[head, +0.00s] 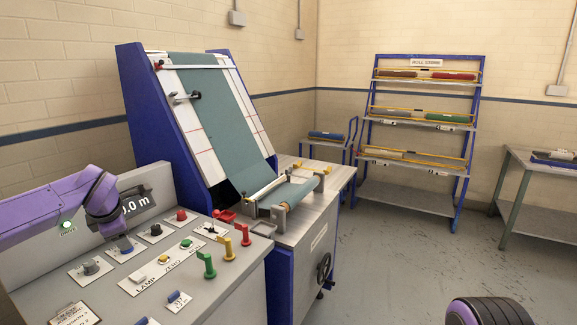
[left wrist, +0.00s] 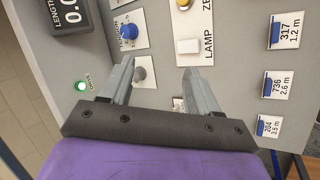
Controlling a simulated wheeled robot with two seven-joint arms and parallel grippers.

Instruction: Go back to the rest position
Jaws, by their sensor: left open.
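My left gripper (left wrist: 157,72) is open in the left wrist view, with its two grey fingers spread over the control panel (left wrist: 225,100). A grey knob (left wrist: 145,75) shows between the fingers, close to the left one; I cannot tell whether they touch. Nothing is held. In the head view my purple left arm (head: 98,195) comes in from the left over the back of the panel; its fingers cannot be made out there. Part of my right arm (head: 490,312) shows at the bottom right, with its gripper out of view.
The panel carries a blue knob (head: 124,244), a red button (head: 181,215), a green lever (head: 206,264) and a lit green lamp (head: 67,225). A roll rack (head: 415,122) stands at the back. The floor (head: 390,255) between is clear.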

